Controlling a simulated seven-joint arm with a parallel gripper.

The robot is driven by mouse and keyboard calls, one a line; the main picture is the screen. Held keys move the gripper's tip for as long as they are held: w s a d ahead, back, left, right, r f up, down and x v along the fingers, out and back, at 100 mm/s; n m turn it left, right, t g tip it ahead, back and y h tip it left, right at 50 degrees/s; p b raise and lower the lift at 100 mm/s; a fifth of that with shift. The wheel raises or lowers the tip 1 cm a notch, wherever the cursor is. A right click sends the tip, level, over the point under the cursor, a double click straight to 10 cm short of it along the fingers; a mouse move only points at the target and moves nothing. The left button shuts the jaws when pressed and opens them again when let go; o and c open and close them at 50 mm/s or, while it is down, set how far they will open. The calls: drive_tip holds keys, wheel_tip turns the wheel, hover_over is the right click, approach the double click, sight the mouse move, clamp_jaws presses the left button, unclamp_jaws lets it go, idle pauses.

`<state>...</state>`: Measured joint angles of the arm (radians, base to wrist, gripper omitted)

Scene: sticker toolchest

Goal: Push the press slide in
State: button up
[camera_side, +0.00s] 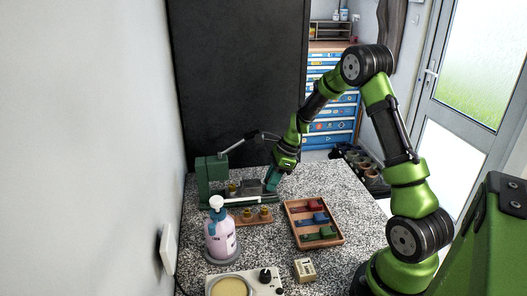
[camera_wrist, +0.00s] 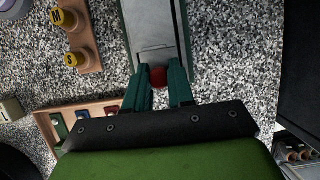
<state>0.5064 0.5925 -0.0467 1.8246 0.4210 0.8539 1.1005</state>
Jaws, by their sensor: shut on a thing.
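The green press (camera_side: 212,172) stands at the back left of the speckled worktop, with a grey lever reaching up and to the right. Its flat metal slide (camera_wrist: 152,35) lies in a green channel in the wrist view, with a red knob (camera_wrist: 158,77) at the near end. My gripper (camera_side: 271,184) is low at the right end of the press. In the wrist view my gripper (camera_wrist: 159,84) has its two green fingers on either side of the red knob, shut on it. The fingers hide the knob's sides.
A wooden holder (camera_wrist: 84,50) with yellow-topped stamps marked M and S stands beside the press. A pump bottle (camera_side: 220,240) stands in front. A wooden tray (camera_side: 291,228) with coloured pieces lies to the right. A device with a round plate (camera_side: 265,287) is at the front.

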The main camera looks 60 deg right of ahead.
drive_tip(key=shift+w+a+r, duration=0.1)
drive_tip(key=shift+w+a, duration=1)
drive_tip(key=o, duration=0.7)
drive_tip(key=shift+r, duration=2.95)
